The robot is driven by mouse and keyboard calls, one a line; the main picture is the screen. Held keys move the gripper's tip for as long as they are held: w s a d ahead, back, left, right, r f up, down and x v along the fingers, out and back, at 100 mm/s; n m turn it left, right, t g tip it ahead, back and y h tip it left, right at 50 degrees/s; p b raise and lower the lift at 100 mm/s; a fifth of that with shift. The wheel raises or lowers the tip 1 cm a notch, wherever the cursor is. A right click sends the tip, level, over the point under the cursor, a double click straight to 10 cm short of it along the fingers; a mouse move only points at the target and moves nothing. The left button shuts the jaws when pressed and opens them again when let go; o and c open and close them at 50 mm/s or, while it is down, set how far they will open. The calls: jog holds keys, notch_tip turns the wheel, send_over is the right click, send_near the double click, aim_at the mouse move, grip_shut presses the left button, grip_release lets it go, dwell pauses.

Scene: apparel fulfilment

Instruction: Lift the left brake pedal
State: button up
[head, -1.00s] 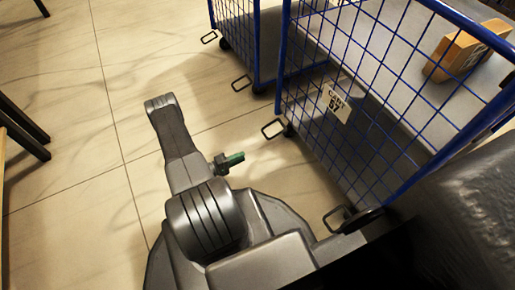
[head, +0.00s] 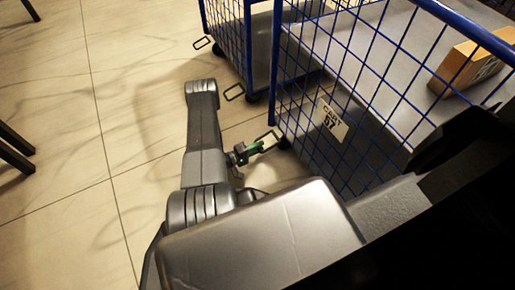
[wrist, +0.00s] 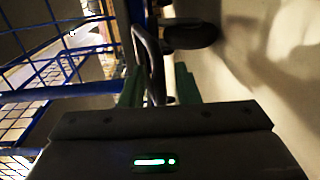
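The left brake pedal (head: 265,141) is a dark wire loop sticking out low from the near corner of the cart marked CART 57. My gripper (head: 254,148), with green fingers, is right at this pedal in the head view. In the wrist view, the pedal (wrist: 152,60) appears as a curved grey bar between the two green fingers of my gripper (wrist: 158,84). The fingers stand apart, open. I cannot tell whether either finger touches the pedal. The cart's other pedal is hidden behind my arm in the head view.
The blue wire cart (head: 362,120) holds a cardboard box (head: 470,68). A second blue cart (head: 228,35) stands beyond it, with its own pedals (head: 235,92). A dark caster wheel (wrist: 190,35) is just past the pedal.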

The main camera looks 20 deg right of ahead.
grip_shut()
jog(key=shift+r, duration=0.15)
notch_tip(320, 180, up, 2)
jog(key=y+p, duration=0.2)
jog(key=p, duration=0.1)
jog(key=shift+a+r+p, duration=0.1)
jog(key=shift+a+p, duration=0.05)
jog(key=shift+p, duration=0.2)
notch_tip(320, 180, up, 2)
jog(key=y+p, duration=0.3)
jog(key=shift+r+g, duration=0.1)
jog(key=shift+g, duration=0.2)
jog(key=shift+r, duration=0.15)
jog(key=shift+d+r, duration=0.2)
